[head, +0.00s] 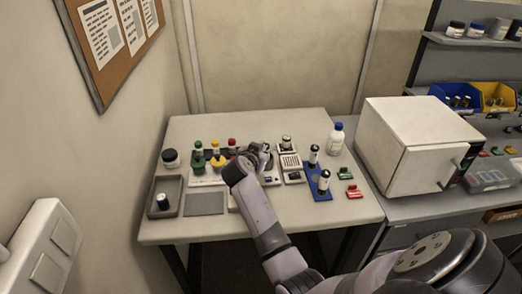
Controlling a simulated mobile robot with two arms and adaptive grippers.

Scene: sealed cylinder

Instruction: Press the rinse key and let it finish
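My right gripper (262,153) is over the middle of the white table (255,225), its arm reaching in from the bottom right. Its fingers are small and dark here, and I cannot tell whether they are open or shut. The gripper and wrist cover part of the pale equipment between the colored-capped vials and the keypad device. A pale device with a dark key grid (290,161) stands just right of the gripper, with a capped vial at its back. I cannot make out which key is the rinse key, or whether the gripper touches anything. My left gripper is not in view.
Vials with green, yellow and red caps (231,145) stand left of the gripper. A grey tray (178,184) holds a dark-capped vial. A blue rack (314,187) with vials, red and green clips and a white bottle (336,139) are right. A white oven-like box (393,140) stands beyond.

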